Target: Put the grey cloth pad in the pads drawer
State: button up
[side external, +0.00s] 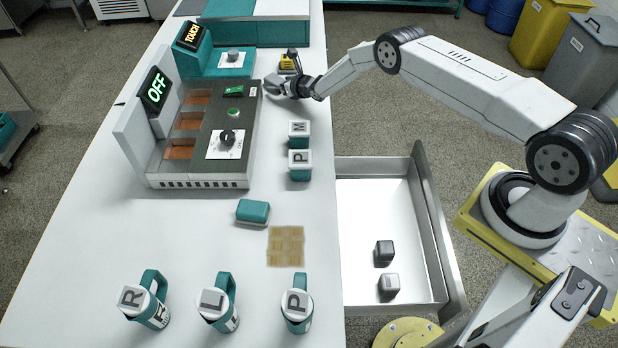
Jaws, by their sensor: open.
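I cannot pick out a flat grey cloth pad with certainty. An open metal drawer (375,200) juts from the table's right side; I see no label on it. Two small dark grey blocks, one farther back (384,251) and one nearer (389,284), lie in its front part; I cannot tell if they are cloth. A teal block with a pale underside (253,211) lies on the table. My gripper (270,87) is open beside the back right corner of the OFF-display machine (210,130), low over the table. The space between its fingers is too small to make out.
A woven tan mat (286,247) lies by the teal block. Lidded mugs R (146,302), L (218,305) and P (297,305) stand at the front. Two teal-and-white containers (300,165) (299,133) stand near the drawer. A yellow item (288,63) is behind my gripper.

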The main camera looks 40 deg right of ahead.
jog(key=shift+v, duration=5.75)
jog(key=shift+s+a+r+m, duration=0.2)
jog(key=shift+r+m, duration=0.3)
jog(key=shift+m, duration=0.2)
jog(key=s+a+r+m+g, duration=0.6)
jog(key=s+r+m, duration=0.5)
jog(key=m, duration=0.7)
jog(key=s+a+r+m+g, duration=0.2)
jog(key=s+m, duration=0.6)
jog(key=s, duration=0.2)
jog(key=s+a+r+m+g, duration=0.2)
jog(key=s+a+m, duration=0.1)
jog(key=s+m, duration=0.5)
jog(key=s, duration=0.3)
jog(key=shift+s+a+m+g, duration=0.2)
jog(key=shift+a+m+g, duration=0.1)
jog(key=shift+g, duration=0.1)
